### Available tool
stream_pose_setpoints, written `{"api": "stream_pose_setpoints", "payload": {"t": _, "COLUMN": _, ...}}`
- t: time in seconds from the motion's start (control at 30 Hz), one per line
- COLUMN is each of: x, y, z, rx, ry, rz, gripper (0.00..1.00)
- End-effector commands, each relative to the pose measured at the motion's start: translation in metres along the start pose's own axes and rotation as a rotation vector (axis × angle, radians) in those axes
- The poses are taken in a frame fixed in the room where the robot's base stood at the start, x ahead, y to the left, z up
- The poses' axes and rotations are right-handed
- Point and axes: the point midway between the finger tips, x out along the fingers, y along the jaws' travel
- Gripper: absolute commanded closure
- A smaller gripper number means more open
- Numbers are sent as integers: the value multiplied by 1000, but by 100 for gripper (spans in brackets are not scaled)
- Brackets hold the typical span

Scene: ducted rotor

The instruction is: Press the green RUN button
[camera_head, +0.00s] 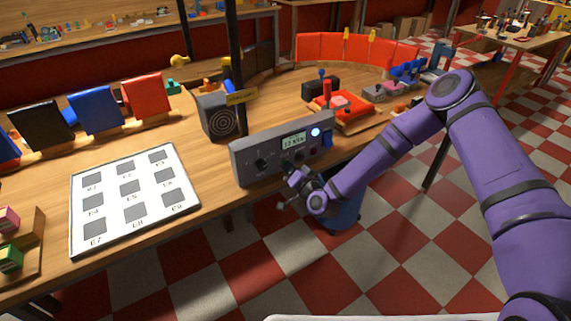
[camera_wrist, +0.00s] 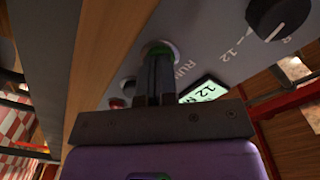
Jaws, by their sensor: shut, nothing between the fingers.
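The grey control box (camera_head: 245,160) stands at the table's front edge in the head view, with a dial, a lit display (camera_head: 293,141) and a glowing bluish-white lamp (camera_head: 315,132). My gripper (camera_head: 296,175) is at the lower front of the box. In the wrist view my shut, empty gripper (camera_wrist: 157,58) points at the green RUN button (camera_wrist: 158,43), beside the RUN lettering.
A smaller dark reddish button (camera_wrist: 128,88) lies beside RUN in the wrist view. The display (camera_wrist: 204,90) and black dial (camera_wrist: 278,15) are to the right. A white board with grey squares (camera_head: 135,246) lies left of the box. A dark speaker-like box (camera_head: 217,118) stands behind.

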Motion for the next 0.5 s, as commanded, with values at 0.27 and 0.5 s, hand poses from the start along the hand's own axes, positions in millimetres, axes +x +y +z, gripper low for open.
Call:
{"api": "stream_pose_setpoints", "payload": {"t": 0.27, "x": -1, "y": 0, "z": 0, "rx": -1, "ry": 0, "rz": 0, "gripper": 100}}
{"api": "stream_pose_setpoints", "payload": {"t": 0.5, "x": -15, "y": 0, "z": 0, "rx": -1, "ry": -1, "rz": 0, "gripper": 100}}
